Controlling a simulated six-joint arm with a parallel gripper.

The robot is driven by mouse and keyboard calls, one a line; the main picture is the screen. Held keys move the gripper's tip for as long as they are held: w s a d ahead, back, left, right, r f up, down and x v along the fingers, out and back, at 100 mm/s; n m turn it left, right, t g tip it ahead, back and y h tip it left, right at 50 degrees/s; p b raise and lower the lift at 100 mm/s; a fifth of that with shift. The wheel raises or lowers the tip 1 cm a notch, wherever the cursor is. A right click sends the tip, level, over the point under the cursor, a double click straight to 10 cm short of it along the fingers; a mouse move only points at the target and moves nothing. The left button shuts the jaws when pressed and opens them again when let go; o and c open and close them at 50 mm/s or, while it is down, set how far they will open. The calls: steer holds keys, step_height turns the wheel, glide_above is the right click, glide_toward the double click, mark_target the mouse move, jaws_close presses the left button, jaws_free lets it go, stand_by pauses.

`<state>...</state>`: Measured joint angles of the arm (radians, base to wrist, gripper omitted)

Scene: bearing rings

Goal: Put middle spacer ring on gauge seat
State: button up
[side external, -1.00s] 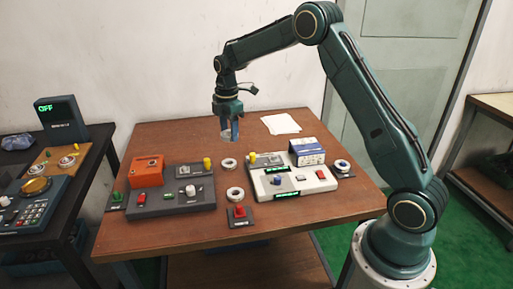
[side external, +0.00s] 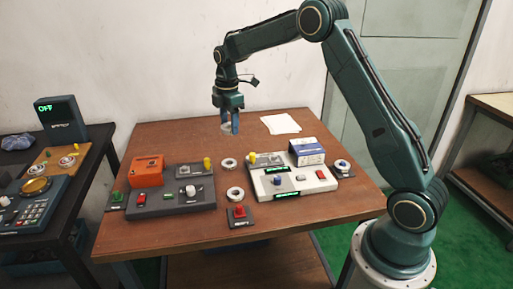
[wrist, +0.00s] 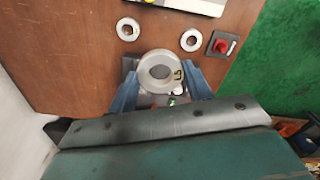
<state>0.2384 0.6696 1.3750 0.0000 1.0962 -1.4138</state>
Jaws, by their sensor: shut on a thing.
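My gripper (side external: 229,130) is shut on a grey ring (side external: 226,127) and holds it high above the back middle of the brown table. In the wrist view the held ring (wrist: 152,82) sits between the two blue fingers, its round hole facing the camera. Two paler rings lie flat and apart on the table, one farther back (side external: 229,164) and one nearer (side external: 235,194). I cannot tell for sure which part is the gauge seat.
A dark control box (side external: 175,205) and an orange box (side external: 147,171) stand at left. A red button (side external: 239,212) is in front. Papers (side external: 281,124) lie at the back; the back left is clear.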

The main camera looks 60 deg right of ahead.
glide_toward(274, 156)
steer(key=shift+d+f, duration=0.15)
steer(key=shift+d, duration=0.05)
steer(key=shift+f, duration=0.1)
steer(key=shift+f, duration=1.9)
steer(key=shift+f, duration=1.75)
stand_by(1.6)
steer(key=o, duration=1.2)
